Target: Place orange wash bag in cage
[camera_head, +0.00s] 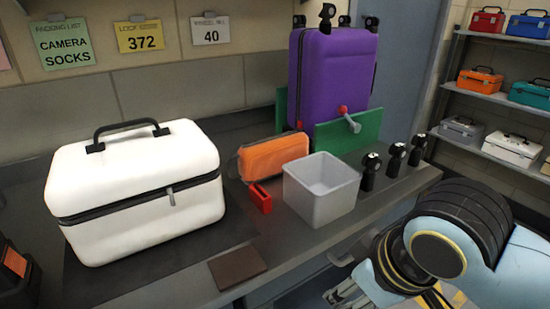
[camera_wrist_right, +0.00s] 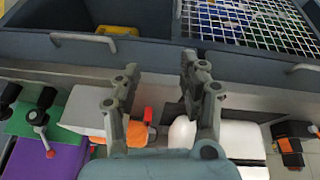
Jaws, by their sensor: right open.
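The orange wash bag (camera_head: 272,156) lies on the grey counter behind the pale open bin (camera_head: 320,190), between the white case (camera_head: 135,195) and the purple suitcase (camera_head: 330,75). In the right wrist view, part of an orange thing (camera_wrist_right: 136,134) shows behind a finger, apparently the bag. My right gripper (camera_wrist_right: 160,70) is open and empty, away from the bag. In the head view, its arm is at the lower right and the fingers are partly cut off. A wire mesh (camera_wrist_right: 240,22), possibly the cage, covers a dark compartment in the wrist view. My left gripper is not in view.
A red item (camera_head: 260,198) lies in front of the bag, and a brown flat piece (camera_head: 238,268) near the counter's front edge. Several black wheels (camera_head: 371,172) stand right of the bin. A green panel (camera_head: 348,131) stands by the suitcase. Shelves (camera_head: 500,91) hold coloured cases.

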